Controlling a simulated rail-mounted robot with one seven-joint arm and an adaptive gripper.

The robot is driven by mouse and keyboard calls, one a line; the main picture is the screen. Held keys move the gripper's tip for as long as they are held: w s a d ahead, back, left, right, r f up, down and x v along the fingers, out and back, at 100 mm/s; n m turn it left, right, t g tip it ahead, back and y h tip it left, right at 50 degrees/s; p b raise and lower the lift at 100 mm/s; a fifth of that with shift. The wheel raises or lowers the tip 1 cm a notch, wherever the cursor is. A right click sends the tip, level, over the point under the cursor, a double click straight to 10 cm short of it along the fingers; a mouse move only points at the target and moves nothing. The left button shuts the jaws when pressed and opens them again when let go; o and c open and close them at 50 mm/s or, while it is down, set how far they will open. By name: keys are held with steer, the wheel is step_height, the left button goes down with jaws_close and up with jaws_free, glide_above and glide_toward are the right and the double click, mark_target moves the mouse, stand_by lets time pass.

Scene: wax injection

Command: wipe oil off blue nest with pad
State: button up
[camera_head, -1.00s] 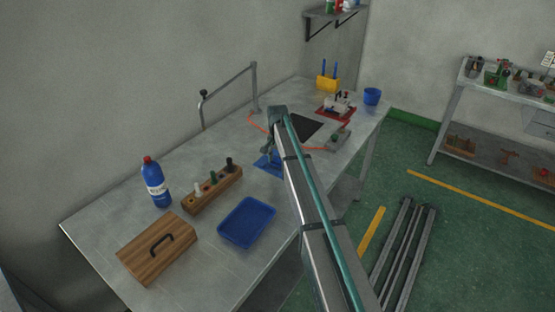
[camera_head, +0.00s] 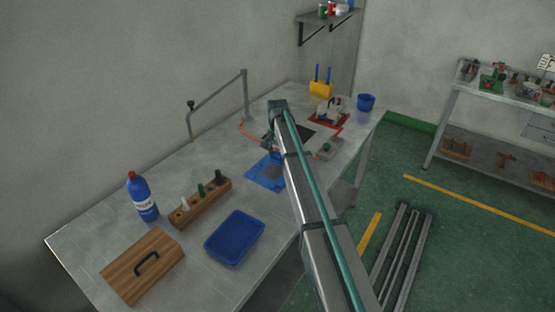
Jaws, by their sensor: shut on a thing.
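The blue nest (camera_head: 262,177) is a flat blue plate with a greyish patch, lying on the middle of the metal bench. My arm covers its right side. I cannot make out oil on it at this size. My gripper (camera_head: 268,145) is at the far edge of the nest, low over the bench, partly hidden by my arm's end. It is shut on the pad, which is too small and covered to see clearly. I cannot tell whether the pad touches the nest.
A blue tray (camera_head: 235,238), a wooden box with a handle (camera_head: 142,266), a rack of small bottles (camera_head: 201,202) and a blue bottle (camera_head: 142,198) stand nearer. A rail (camera_head: 217,92) runs behind. A red tray (camera_head: 327,119) and a blue bucket (camera_head: 366,102) stand farther back.

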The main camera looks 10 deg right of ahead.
steer(key=shift+w+r+p, duration=0.1)
steer(key=shift+r+p, duration=0.2)
steer(key=shift+r, duration=0.55)
steer(key=shift+r+p, duration=0.55)
steer(key=shift+r, duration=0.85)
steer(key=shift+f+b, duration=0.1)
steer(key=shift+b, duration=0.35)
